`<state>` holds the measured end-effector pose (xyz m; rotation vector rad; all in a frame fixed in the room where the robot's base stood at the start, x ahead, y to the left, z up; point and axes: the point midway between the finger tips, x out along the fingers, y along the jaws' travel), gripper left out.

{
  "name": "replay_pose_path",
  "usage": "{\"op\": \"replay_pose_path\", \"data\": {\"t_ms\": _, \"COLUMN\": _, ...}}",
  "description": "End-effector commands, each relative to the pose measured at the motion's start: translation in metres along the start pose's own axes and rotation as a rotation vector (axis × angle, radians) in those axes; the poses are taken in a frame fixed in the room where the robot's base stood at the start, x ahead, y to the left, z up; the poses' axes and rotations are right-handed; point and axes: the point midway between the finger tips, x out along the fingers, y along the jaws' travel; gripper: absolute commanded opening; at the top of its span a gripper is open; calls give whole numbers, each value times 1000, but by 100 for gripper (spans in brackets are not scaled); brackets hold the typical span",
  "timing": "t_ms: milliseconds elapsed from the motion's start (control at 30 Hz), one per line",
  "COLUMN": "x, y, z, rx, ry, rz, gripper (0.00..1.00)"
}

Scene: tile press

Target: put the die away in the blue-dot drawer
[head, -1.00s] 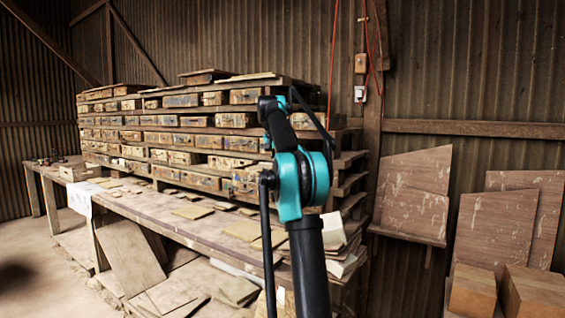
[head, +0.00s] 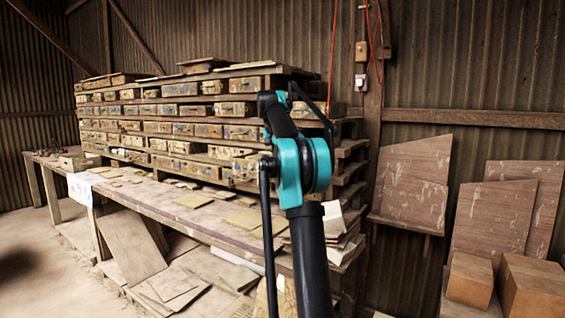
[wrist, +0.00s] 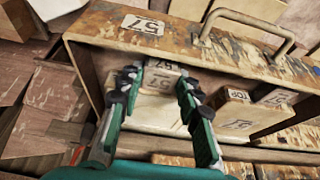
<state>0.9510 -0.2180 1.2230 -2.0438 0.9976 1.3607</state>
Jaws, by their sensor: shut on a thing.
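In the wrist view my gripper (wrist: 155,95) is shut on the die (wrist: 158,82), a small pale block with dark "57" markings. The die is between the fingertips, in front of or inside an open wooden box-like drawer (wrist: 85,72); I cannot tell whether it touches the floor of it. A scuffed brown panel with a "57" label (wrist: 144,24) and a metal handle (wrist: 250,30) runs along its upper side. In the head view my arm covers this spot, and my gripper is hidden.
Another pale block (wrist: 238,112), also marked, with a "TOP" label, sits right of my gripper. In the head view a rack of wooden drawers (head: 180,90) stands behind a long bench (head: 150,200) with flat tiles. Boards (head: 412,185) lean at the right wall, near wooden blocks (head: 470,280).

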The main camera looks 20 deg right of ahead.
Motion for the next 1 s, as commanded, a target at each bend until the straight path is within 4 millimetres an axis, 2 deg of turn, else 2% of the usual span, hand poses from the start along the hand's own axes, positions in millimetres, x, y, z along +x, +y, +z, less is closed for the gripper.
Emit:
{"op": "replay_pose_path", "data": {"t_ms": 467, "x": 7, "y": 0, "z": 3, "rx": 0, "ry": 1, "rz": 0, "gripper": 0}}
{"op": "replay_pose_path", "data": {"t_ms": 500, "x": 7, "y": 0, "z": 3, "rx": 0, "ry": 1, "rz": 0, "gripper": 37}}
{"op": "replay_pose_path", "data": {"t_ms": 667, "x": 7, "y": 0, "z": 3, "rx": 0, "ry": 1, "rz": 0, "gripper": 57}}
{"op": "replay_pose_path", "data": {"t_ms": 1000, "x": 6, "y": 0, "z": 3, "rx": 0, "ry": -1, "rz": 0, "gripper": 58}}
